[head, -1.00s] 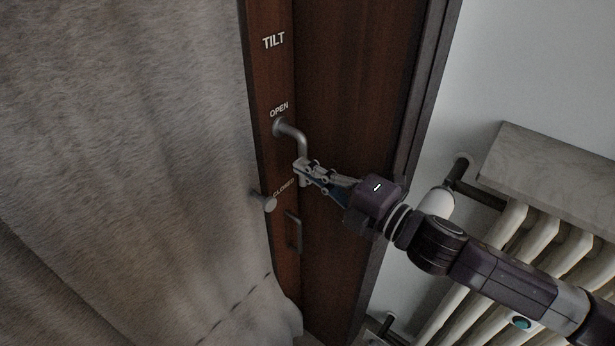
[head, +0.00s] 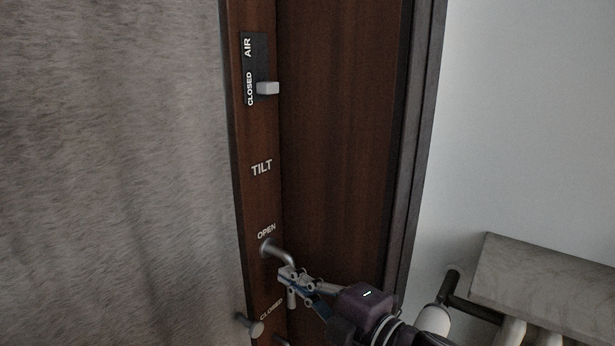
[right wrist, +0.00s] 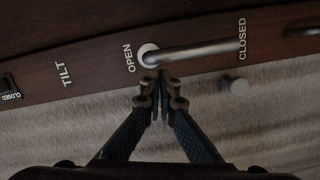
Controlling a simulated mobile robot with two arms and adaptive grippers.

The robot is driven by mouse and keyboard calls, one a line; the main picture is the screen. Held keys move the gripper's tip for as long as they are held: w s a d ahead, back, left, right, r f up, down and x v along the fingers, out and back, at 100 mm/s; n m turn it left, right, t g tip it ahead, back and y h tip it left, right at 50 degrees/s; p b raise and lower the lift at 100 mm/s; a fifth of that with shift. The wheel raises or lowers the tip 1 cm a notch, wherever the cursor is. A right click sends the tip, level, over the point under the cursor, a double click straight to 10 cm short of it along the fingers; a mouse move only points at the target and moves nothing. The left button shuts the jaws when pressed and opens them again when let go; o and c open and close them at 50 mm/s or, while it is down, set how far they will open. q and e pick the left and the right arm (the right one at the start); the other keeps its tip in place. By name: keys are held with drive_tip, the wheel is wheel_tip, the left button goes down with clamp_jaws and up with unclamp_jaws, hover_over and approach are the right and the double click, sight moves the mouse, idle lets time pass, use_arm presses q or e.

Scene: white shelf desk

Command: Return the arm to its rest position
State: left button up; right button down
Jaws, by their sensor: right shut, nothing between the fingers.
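My right gripper (head: 290,280) is the only one in view; its arm comes in from the lower right. Its fingers are shut and empty, right by the metal lever handle (head: 283,252) on the dark brown wooden frame. In the right wrist view the closed fingertips (right wrist: 161,88) lie just below the handle bar (right wrist: 195,52), near its pivot; I cannot tell whether they touch it. The bar runs from the OPEN mark toward the CLOSED mark. My left gripper is not in view.
A grey curtain-like surface (head: 110,170) fills the left. A round knob (head: 254,329) sits below the handle. A shelf (head: 550,275) over a radiator stands at the right, with a pale wall above.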

drive_tip(key=s+d+f+m+g+h, duration=0.1)
drive_tip(key=s+d+f+m+h, duration=0.3)
drive_tip(key=f, duration=0.3)
drive_tip(key=s+d+f+m+g+h, duration=0.1)
drive_tip(key=s+d+f+m+h, duration=0.1)
drive_tip(key=d+f+m, duration=0.45)
drive_tip(key=s+d+f+m+g+h, duration=0.1)
drive_tip(key=s+d+f+m+h, duration=0.15)
drive_tip(key=f+m, duration=0.45)
drive_tip(key=s+d+f+m+g+h, duration=0.25)
drive_tip(key=s+d+f, duration=0.35)
drive_tip(key=s, duration=0.4)
drive_tip(key=s+d+f+m+g+h, duration=0.1)
drive_tip(key=s+d+f+m+g, duration=0.3)
drive_tip(key=s+f, duration=0.4)
wheel_tip(320, 180, down, 25)
drive_tip(key=s+n, duration=0.2)
drive_tip(key=s, duration=0.1)
drive_tip(key=s+d+f+g, duration=0.2)
drive_tip(key=s+d+f, duration=0.1)
drive_tip(key=s+f, duration=1.3)
drive_tip(key=shift+s+d+f, duration=0.15)
drive_tip(key=shift+s+f, duration=0.25)
drive_tip(key=shift+s, duration=0.05)
